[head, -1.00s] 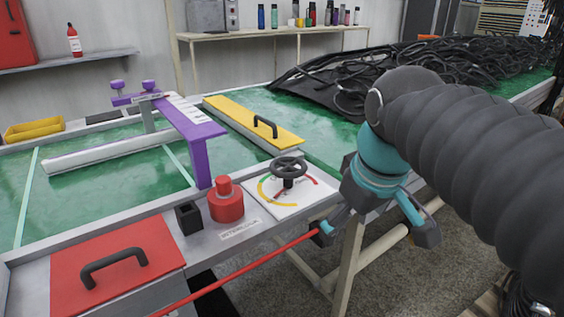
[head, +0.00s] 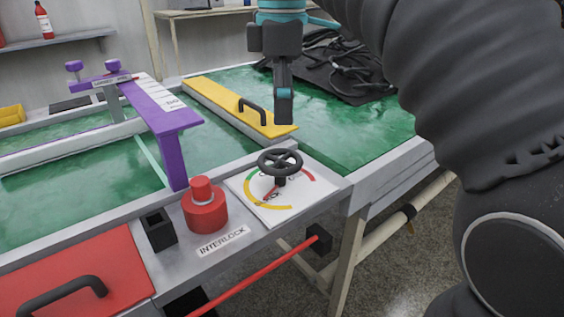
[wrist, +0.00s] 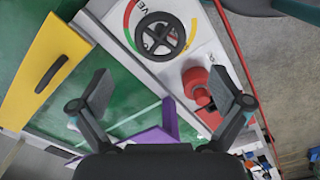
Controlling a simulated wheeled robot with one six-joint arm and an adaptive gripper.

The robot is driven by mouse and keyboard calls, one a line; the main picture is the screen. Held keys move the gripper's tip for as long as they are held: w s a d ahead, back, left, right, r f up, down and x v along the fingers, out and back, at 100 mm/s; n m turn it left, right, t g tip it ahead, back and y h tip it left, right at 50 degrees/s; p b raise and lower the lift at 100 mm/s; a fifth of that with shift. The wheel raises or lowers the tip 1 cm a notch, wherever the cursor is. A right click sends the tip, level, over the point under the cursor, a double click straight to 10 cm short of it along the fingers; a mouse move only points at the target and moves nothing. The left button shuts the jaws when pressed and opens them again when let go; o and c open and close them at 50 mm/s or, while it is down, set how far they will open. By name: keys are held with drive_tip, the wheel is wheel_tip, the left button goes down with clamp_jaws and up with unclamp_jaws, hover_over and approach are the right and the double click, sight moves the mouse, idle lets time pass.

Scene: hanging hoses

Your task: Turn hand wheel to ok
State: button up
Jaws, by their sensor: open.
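The black hand wheel (head: 280,162) stands on a white dial plate (head: 301,206) at the corner of the bench. The dial has a green, yellow and red arc. A small red mark, perhaps a pointer, shows left below the wheel; I cannot tell its exact reading. My gripper (head: 284,118) hangs pointing down above and behind the wheel, apart from it. In the wrist view my gripper (wrist: 164,88) is open with nothing between the fingers, and the hand wheel (wrist: 160,37) lies beyond the fingertips, near the top of the picture.
A red interlock button (head: 204,207) and a black block (head: 159,229) stand left of the dial. A purple bracket (head: 165,120) rises behind them. A yellow lid with handle (head: 225,98) lies behind the wheel. A red bar (head: 262,276) runs along the bench front.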

sight(282, 158)
wheel_tip(282, 158, down, 11)
drive_tip(key=shift+f+b, duration=0.1)
drive_tip(key=shift+b, duration=1.1)
drive_tip(key=c, duration=1)
